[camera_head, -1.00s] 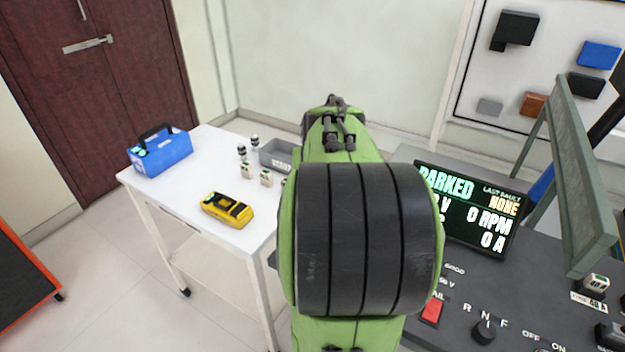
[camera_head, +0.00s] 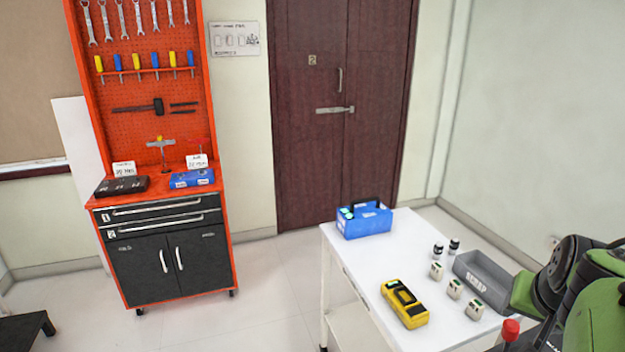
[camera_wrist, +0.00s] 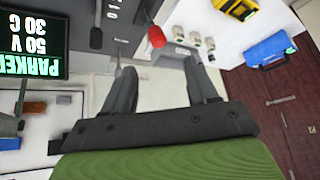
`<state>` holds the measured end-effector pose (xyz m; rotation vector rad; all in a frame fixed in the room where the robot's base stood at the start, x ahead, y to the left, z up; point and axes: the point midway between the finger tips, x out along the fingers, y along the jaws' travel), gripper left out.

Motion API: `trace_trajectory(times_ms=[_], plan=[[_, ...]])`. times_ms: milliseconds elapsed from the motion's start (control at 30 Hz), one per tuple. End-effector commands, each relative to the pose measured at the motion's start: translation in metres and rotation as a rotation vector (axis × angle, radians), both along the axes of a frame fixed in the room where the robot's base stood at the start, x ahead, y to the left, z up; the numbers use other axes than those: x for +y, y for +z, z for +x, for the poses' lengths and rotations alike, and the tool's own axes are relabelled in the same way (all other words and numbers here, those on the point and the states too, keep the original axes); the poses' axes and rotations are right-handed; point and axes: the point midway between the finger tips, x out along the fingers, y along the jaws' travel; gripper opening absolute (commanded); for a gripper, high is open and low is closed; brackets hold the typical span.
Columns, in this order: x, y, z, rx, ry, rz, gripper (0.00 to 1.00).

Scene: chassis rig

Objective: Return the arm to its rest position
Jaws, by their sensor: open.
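My gripper (camera_wrist: 161,66) shows in the wrist view with its two dark fingers spread apart. Nothing is held between them; pale floor shows in the gap. In the head view, part of my green and black arm (camera_head: 590,300) is folded in at the lower right edge, and the gripper itself cannot be made out there. The wrist view appears upside down, with the bench display (camera_wrist: 32,45) at the left and the white cart (camera_wrist: 232,42) at the upper right.
The white cart carries a blue toolbox (camera_head: 365,222), a yellow meter (camera_head: 405,303), small blocks and a grey scrap bin (camera_head: 484,282). A red knob (camera_head: 511,329) stands near my arm; it also shows in the wrist view (camera_wrist: 156,36). An orange tool cabinet (camera_head: 165,225) stands left, with clear floor between.

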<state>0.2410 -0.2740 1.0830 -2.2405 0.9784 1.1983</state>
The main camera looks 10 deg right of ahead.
Motion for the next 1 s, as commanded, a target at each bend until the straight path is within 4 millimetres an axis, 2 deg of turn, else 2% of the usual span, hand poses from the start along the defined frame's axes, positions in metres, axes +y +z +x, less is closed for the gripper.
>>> trace_trajectory(times_ms=[67,167,200,300,400,500,567,1000], plan=[[0.023,0.010,0.008,0.000,0.056,0.001,0.58],[0.090,0.031,0.018,0.009,0.222,0.009,0.58],[0.125,0.039,0.017,0.015,0.313,0.012,0.58],[0.203,0.051,-0.004,0.042,0.540,0.017,0.58],[0.249,0.051,-0.033,0.068,0.713,0.013,0.58],[0.270,0.047,-0.053,0.086,0.813,0.008,0.58],[0.274,0.044,-0.058,0.090,0.839,0.005,0.58],[0.275,0.042,-0.060,0.093,0.845,0.006,0.58]])
